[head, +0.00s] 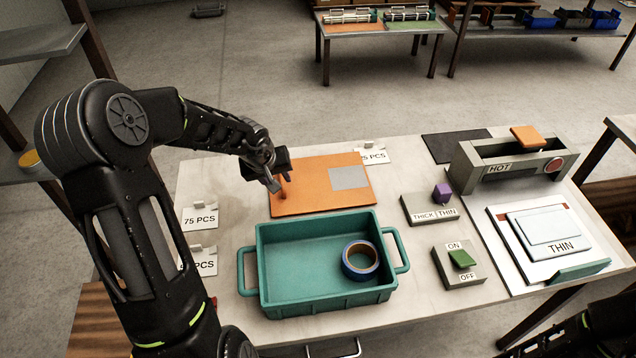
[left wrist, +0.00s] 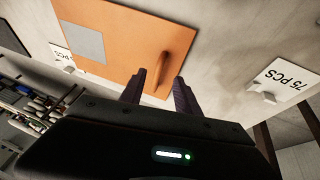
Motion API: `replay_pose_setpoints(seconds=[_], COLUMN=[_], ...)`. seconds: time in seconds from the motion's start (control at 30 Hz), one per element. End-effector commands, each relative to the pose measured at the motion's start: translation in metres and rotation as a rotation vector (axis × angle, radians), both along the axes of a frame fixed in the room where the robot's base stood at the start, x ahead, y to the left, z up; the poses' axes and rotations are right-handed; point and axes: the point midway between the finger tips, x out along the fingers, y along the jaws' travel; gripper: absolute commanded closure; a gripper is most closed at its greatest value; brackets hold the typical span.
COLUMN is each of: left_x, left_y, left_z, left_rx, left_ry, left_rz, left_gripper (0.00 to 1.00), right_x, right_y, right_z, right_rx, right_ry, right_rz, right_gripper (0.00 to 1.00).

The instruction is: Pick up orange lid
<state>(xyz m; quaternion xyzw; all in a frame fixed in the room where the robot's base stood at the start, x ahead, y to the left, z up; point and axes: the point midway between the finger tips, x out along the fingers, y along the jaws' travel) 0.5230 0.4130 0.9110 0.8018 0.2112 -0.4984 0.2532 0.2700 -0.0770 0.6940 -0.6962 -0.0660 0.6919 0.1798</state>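The orange lid (head: 312,192) is a flat orange panel with a grey square, lying on the table behind the teal crate. An upright orange handle (left wrist: 165,68) stands near one end of it. My left gripper (head: 277,187) is over the lid's left part, close to the handle. In the left wrist view my left gripper (left wrist: 160,78) has its two dark fingers apart, with the handle in line with the gap between them. I cannot tell whether a finger touches it. My right gripper is out of view; only part of my right arm shows at the lower right.
The teal crate (head: 318,298) holds a roll of blue tape (head: 361,261). To its right are a THICK/THIN switch (head: 430,208), an ON/OFF switch (head: 459,266), the HOT unit (head: 500,170) and a THIN panel (head: 561,246). White 75 PCS cards (head: 200,219) stand at the left.

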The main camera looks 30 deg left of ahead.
Motion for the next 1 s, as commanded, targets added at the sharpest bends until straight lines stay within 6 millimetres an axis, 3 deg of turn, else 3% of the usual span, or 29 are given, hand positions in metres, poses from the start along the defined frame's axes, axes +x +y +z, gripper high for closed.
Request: replay_pose_setpoints(seconds=[0.37, 0.73, 1.0], left_x=[0.003, 0.021, 0.024], left_y=[0.000, 0.001, 0.003], left_z=[-0.007, -0.048, -0.054], left_rx=[0.000, -0.001, 0.000], left_ry=[0.000, 0.001, -0.001], left_rz=[0.000, -0.003, -0.001], left_gripper=[0.61, 0.61, 0.61], right_x=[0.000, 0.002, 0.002], right_y=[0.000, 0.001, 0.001], right_z=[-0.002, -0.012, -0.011], right_rx=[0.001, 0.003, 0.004], right_ry=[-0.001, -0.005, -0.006], right_rz=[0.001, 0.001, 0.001], right_gripper=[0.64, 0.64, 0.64])
